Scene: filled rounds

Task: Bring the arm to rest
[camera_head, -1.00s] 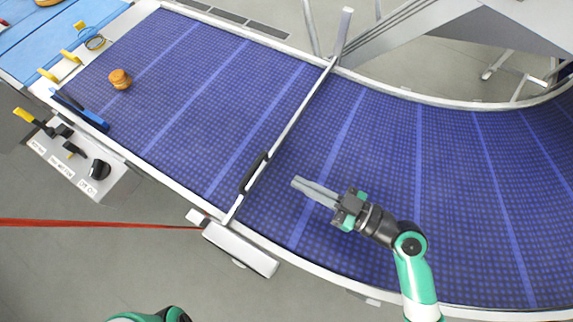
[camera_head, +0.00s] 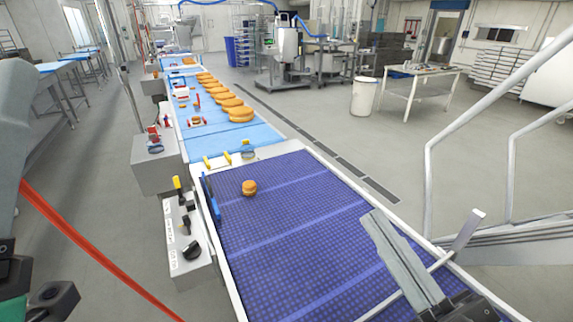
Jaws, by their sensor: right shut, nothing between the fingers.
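My right gripper (camera_head: 378,222) comes in from the lower right, its long grey fingers shut together with nothing between them. It shows large and close, above the blue belt (camera_head: 290,235) and in front of the bar across it. No contact with the belt shows. Grey, green and black parts at the left edge seem to be my left arm; its fingers are not in view. A small orange-brown filled round (camera_head: 249,187) lies alone on the far part of the blue belt.
A control box (camera_head: 188,240) with a black knob stands left of the belt. Several larger rounds (camera_head: 240,114) lie on the light blue conveyor behind. A red strap (camera_head: 95,255) crosses the lower left. Metal rails (camera_head: 428,190) stand at right.

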